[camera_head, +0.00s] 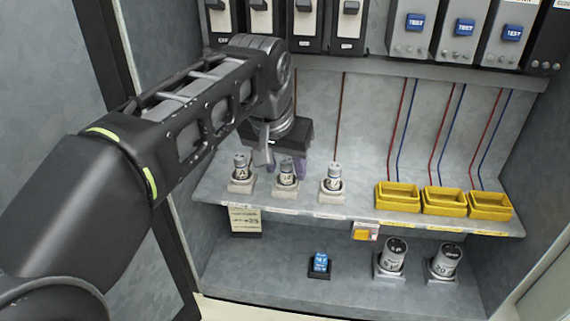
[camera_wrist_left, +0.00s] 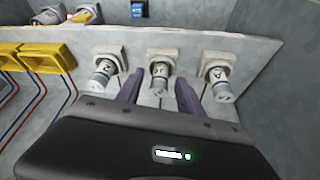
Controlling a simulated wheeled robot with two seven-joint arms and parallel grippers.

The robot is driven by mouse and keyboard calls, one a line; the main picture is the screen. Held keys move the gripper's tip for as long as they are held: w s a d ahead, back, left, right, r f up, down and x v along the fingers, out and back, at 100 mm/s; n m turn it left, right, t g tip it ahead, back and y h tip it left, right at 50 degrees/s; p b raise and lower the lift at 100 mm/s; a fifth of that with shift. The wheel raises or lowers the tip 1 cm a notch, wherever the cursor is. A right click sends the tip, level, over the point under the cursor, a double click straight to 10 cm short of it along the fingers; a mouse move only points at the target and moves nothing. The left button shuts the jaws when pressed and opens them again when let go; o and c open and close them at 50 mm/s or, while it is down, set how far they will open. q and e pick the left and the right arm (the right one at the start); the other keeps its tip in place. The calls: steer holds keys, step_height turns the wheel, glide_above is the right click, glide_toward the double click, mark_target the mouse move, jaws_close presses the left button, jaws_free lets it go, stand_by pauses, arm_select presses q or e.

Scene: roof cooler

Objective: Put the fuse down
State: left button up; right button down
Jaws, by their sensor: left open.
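Three small grey-white cylinder fuses stand upright in square pale holders on the shelf: a left fuse (camera_head: 240,167), a middle fuse (camera_head: 286,172) and a right fuse (camera_head: 333,178). My left gripper (camera_head: 284,165) is open at the middle fuse. In the left wrist view its two purple fingers (camera_wrist_left: 159,92) stand apart, one on each side of the middle fuse (camera_wrist_left: 159,76). That fuse sits in its holder; contact with the fingers cannot be told. The other two fuses flank it, apart from the fingers. My right gripper is not in view.
Yellow open bins (camera_head: 398,196) line the right of the shelf (camera_head: 350,213). Below stand two larger grey cylinders (camera_head: 392,257) in holders and a blue block (camera_head: 320,263) in a black base. Switch boxes (camera_head: 412,30) hang above. Red and blue wires run down the back wall.

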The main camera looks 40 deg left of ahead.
arm_select(q)
steer(key=shift+s+r+b, duration=0.1)
steer(key=shift+r+b, duration=0.2)
steer(key=shift+r, duration=0.25)
steer(key=v, duration=0.6)
steer(key=shift+s+r, duration=0.2)
steer(key=shift+r, duration=0.05)
steer(key=shift+d, duration=0.15)
